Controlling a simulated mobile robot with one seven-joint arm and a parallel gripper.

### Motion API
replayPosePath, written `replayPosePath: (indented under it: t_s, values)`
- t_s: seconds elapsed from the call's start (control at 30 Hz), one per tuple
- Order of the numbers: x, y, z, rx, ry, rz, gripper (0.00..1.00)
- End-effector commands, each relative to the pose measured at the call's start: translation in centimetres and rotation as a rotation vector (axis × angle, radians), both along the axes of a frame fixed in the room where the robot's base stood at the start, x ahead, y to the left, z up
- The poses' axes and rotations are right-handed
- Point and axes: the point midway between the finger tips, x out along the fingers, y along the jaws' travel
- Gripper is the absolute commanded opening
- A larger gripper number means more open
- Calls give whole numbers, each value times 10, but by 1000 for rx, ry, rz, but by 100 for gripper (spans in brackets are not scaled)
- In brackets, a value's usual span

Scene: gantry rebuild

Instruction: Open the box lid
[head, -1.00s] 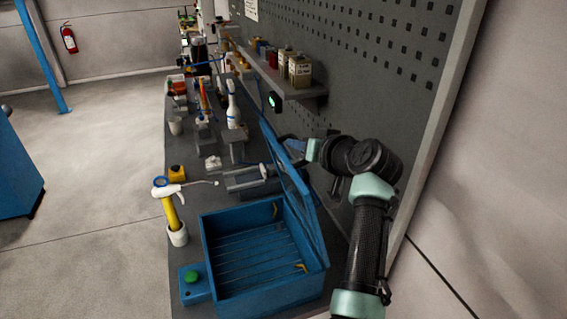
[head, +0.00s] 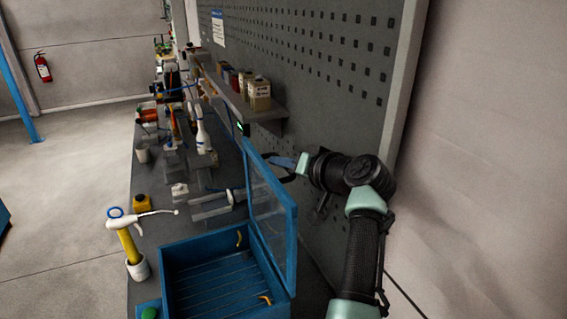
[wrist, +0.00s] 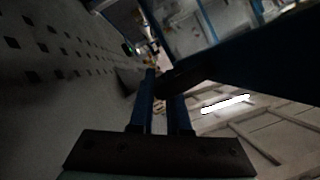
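The blue box (head: 178,283) stands on the bench in the lower middle of the head view, its inside visible. Its lid (head: 291,238), a blue frame around a clear pane, is raised and stands steeply along the box's right side. My gripper (head: 282,163) is behind the lid's upper part, on the pegboard side; its fingertips are close to the lid. In the wrist view the two blue fingers (wrist: 163,98) point away with a narrow gap. A dark bar, likely the lid frame (wrist: 245,62), crosses near their tips. Whether they grip or touch it is unclear.
A green button on a blue block (head: 148,312) is left of the box. A shelf with cans (head: 258,95) and the pegboard (head: 330,60) are close to my arm. Tools crowd the bench beyond.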

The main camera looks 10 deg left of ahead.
Motion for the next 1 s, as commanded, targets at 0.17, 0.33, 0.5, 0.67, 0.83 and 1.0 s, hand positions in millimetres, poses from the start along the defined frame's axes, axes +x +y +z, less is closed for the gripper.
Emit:
replayPosePath:
  t_s: [0.17, 0.33, 0.5, 0.67, 0.83, 1.0]
  values:
    - [-1, 1, -3, -2, 4, 2, 42]
    - [-1, 1, -2, -2, 3, 2, 45]
    - [-1, 0, -1, -2, 2, 0, 45]
    - [-8, -9, 2, -1, 0, 0, 45]
    - [-25, -28, 9, -3, -3, -2, 45]
    - [-49, -54, 21, -3, -1, -2, 45]
